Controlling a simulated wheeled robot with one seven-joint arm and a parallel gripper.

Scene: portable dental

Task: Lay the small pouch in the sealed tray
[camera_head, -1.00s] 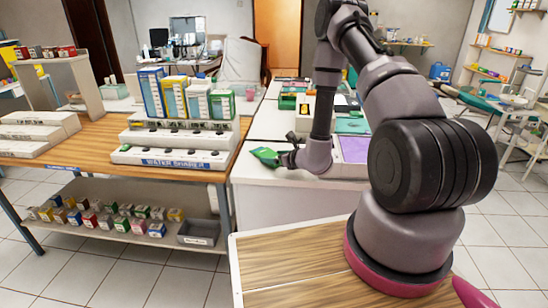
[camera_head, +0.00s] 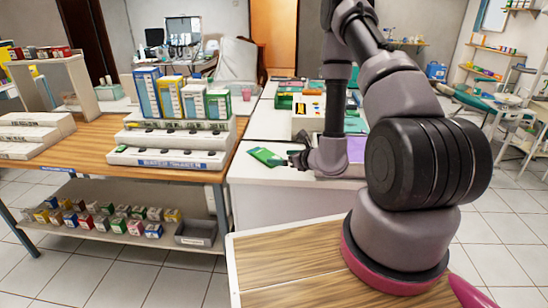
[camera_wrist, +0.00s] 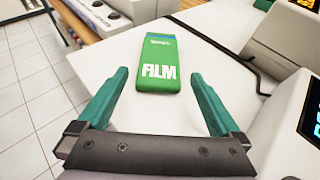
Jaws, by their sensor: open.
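A green packet with "FILM" on it and a blue band at its far end (camera_wrist: 157,62) lies flat on the white counter. In the head view my gripper (camera_head: 296,158) is just right of the packet. I cannot tell which thing is the small pouch or the sealed tray. A purple surface (camera_head: 356,149) and a teal one (camera_head: 355,125) are partly hidden by my arm.
White devices crowd the right side of the wrist view, one with a lit display (camera_wrist: 312,118). A dark cable (camera_wrist: 235,62) runs along the counter. A wooden bench (camera_head: 75,152) with a white stepped rack of boxes (camera_head: 170,158) stands left. The counter front (camera_head: 280,200) drops to the floor.

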